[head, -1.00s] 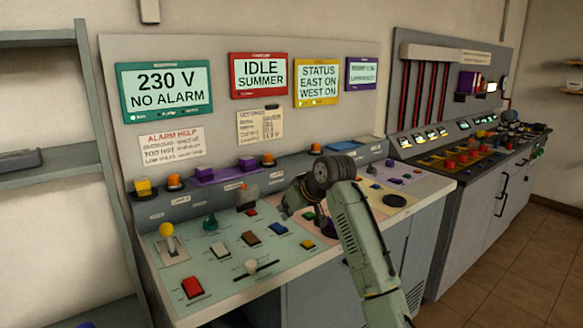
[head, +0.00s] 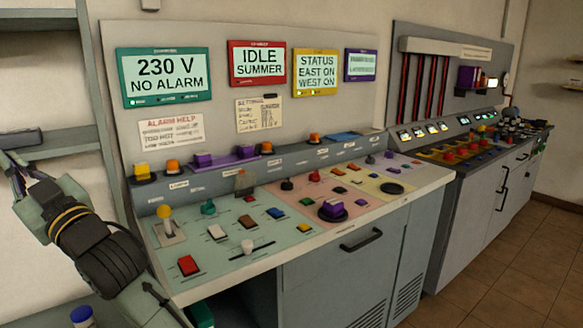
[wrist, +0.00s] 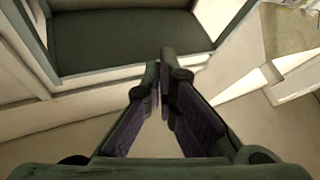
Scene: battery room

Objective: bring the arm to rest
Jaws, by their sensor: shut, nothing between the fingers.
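My gripper (wrist: 162,95) shows in the wrist view with its two dark fingers drawn together and nothing between them. In the head view my arm is at the lower left, in front of the grey shelf unit and left of the console (head: 300,235). The gripper's end in the head view (head: 12,165) is partly cut off by the left picture edge. It is apart from the console's buttons and levers.
A grey shelf (head: 55,150) stands close behind my arm. The console carries a yellow-knobbed lever (head: 166,212), a red button (head: 188,265) and a purple knob (head: 332,209). A second bench (head: 480,190) stands at the right. Brown tiled floor (head: 530,270) is clear there.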

